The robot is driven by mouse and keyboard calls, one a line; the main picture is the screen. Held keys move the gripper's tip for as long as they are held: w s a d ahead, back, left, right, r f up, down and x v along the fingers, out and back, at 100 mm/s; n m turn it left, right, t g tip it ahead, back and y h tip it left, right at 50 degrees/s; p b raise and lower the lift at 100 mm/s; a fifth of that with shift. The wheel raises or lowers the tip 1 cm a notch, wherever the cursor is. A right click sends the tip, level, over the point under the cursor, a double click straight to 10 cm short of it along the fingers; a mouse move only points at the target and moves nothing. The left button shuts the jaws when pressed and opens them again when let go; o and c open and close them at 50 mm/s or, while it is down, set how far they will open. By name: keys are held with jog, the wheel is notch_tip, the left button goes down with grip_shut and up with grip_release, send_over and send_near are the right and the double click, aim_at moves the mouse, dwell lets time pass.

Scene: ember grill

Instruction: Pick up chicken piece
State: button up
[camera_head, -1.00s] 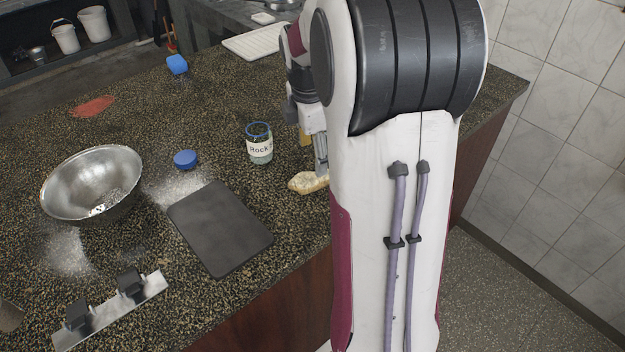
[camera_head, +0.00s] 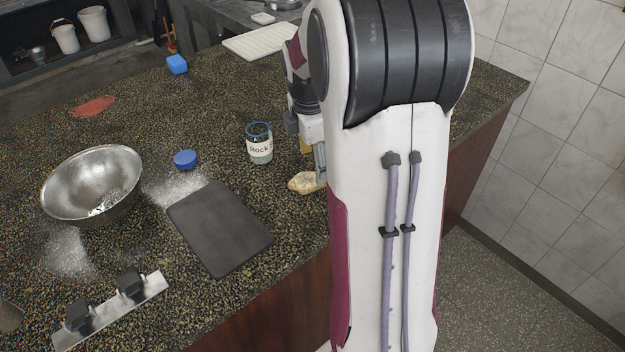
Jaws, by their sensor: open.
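The chicken piece (camera_head: 304,183) is a pale tan lump on the speckled countertop, near the front edge. Its right end is hidden behind my arm. My gripper (camera_head: 320,174) points down at the right end of the piece. One finger shows beside it; the other is hidden behind my arm. The gripper is open, and I cannot tell whether the finger touches the piece.
A glass jar with a "Rock" label (camera_head: 259,146) stands just behind and left of the piece. A black board (camera_head: 220,229) lies to the left, near the front edge. A metal bowl (camera_head: 93,184) and a blue lid (camera_head: 185,159) are farther left.

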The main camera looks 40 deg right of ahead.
aim_at(313, 176)
jog(key=shift+f, duration=2.6)
jog(key=shift+c, duration=0.4)
jog(key=c, duration=1.2)
